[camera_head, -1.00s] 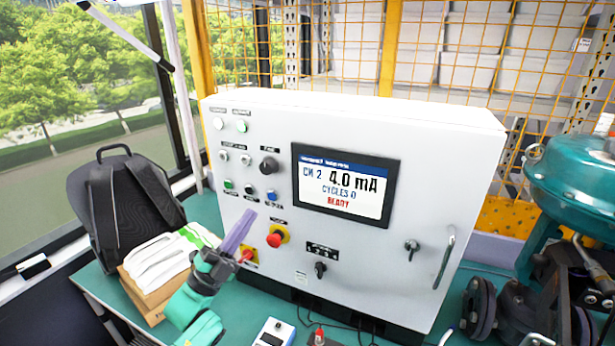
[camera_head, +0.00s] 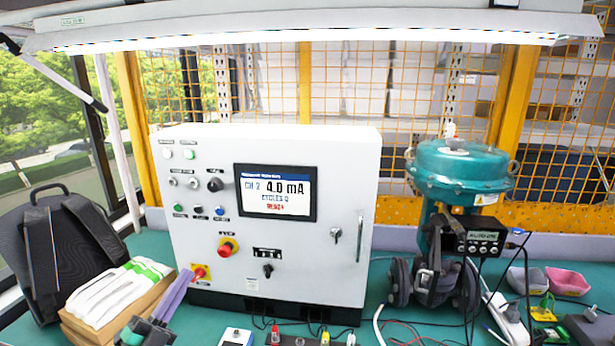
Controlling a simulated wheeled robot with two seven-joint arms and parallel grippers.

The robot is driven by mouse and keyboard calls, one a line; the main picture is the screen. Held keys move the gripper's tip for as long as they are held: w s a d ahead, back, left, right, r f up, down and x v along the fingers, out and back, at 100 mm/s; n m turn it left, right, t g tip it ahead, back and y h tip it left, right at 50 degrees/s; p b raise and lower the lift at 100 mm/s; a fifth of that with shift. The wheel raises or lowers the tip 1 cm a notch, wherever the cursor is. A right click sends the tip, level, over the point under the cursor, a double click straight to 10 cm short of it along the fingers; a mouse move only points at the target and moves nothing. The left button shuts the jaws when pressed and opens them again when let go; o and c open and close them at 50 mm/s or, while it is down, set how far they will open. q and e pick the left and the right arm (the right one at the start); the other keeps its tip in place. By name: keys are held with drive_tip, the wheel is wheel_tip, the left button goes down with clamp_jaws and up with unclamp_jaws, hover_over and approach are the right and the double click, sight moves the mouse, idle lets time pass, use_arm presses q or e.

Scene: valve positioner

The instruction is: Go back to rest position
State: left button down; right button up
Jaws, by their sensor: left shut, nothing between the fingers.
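My left gripper (camera_head: 178,296) shows at the lower left, its purple fingers together and empty. It is in front of the control cabinet's lower left corner, beside the stack of white and green cloths, and appears apart from the cabinet. The white control cabinet (camera_head: 340,210) stands upright on the bench. Its screen (camera_head: 275,192) reads CH 2, 4.0 mA and a red READY line. My right gripper is not in view.
A teal valve actuator (camera_head: 463,175) with a positioner (camera_head: 480,240) stands right of the cabinet. Cables and small trays (camera_head: 567,282) lie at the right. A black backpack (camera_head: 60,255) and folded cloths (camera_head: 115,290) on a box are at the left. A lamp (camera_head: 310,35) spans above.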

use_arm(q)
drive_tip(key=s+d+f+n+g+y, duration=0.1)
drive_tip(key=d+f+n+g+y, duration=0.1)
drive_tip(key=f+n+g+y, duration=0.45)
drive_tip(key=s+d+f+n+g+y, duration=0.15)
drive_tip(key=f+n, duration=0.25)
drive_tip(key=f, duration=0.6)
drive_tip(key=s+a+f+n+g+y, duration=0.1)
drive_tip(key=s+f+n+g, duration=0.3)
drive_tip(key=s, duration=0.5)
drive_tip(key=s+a+f+n+g+y, duration=0.1)
drive_tip(key=s+f+n+g, duration=0.2)
drive_tip(key=s+f+g, duration=0.35)
drive_tip(key=s+f+g+b, duration=0.1)
drive_tip(key=s+f, duration=0.1)
drive_tip(key=f, duration=0.8)
drive_tip(key=s+f+b, duration=0.1)
drive_tip(key=s+f, duration=0.1)
drive_tip(key=f, duration=0.8)
drive_tip(key=s+a+f+m+g, duration=0.1)
drive_tip(key=s+a+f, duration=0.1)
drive_tip(key=s+f, duration=1.5)
drive_tip(key=shift+s+a+f+y+b, duration=0.3)
drive_tip(key=shift+s+f+b, duration=0.1)
drive_tip(key=shift+s+b, duration=0.1)
drive_tip(key=shift+g, duration=0.25)
